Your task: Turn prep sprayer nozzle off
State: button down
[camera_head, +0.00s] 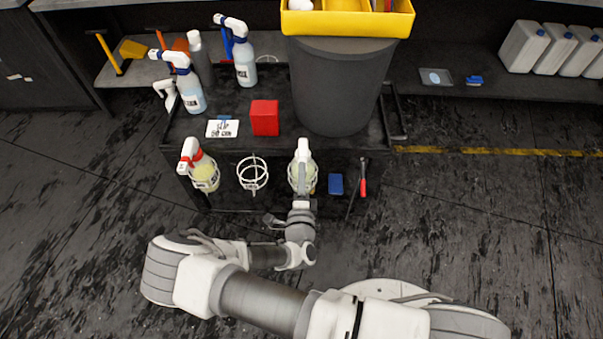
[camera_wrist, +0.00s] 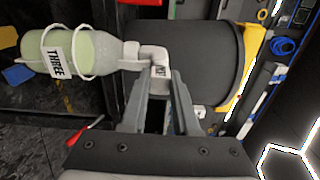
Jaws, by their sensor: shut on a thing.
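A spray bottle (camera_head: 303,175) with a white head and pale yellow-green liquid sits in a wire ring holder on the front of the black cart. In the wrist view the bottle (camera_wrist: 92,52) lies sideways in the picture and its label reads "THREE". Its white nozzle (camera_wrist: 160,72) has small dark print that I cannot read surely. My gripper (camera_wrist: 158,88) is shut on the nozzle, one finger on each side. In the head view my gripper (camera_head: 302,200) reaches the bottle from the front, and the fingertips are hard to make out.
A red-headed spray bottle (camera_head: 204,174) hangs left, beside an empty ring holder (camera_head: 252,175). A blue block (camera_head: 336,184) and a red-handled tool (camera_head: 362,180) hang right. The cart top holds a red box (camera_head: 265,117), a dark bin (camera_head: 335,90) and more bottles (camera_head: 244,65).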

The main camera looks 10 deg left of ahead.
dwell(0.4)
jog(key=c, duration=0.6)
grip_release()
jog(key=shift+c, duration=0.2)
jog(key=shift+s, duration=0.15)
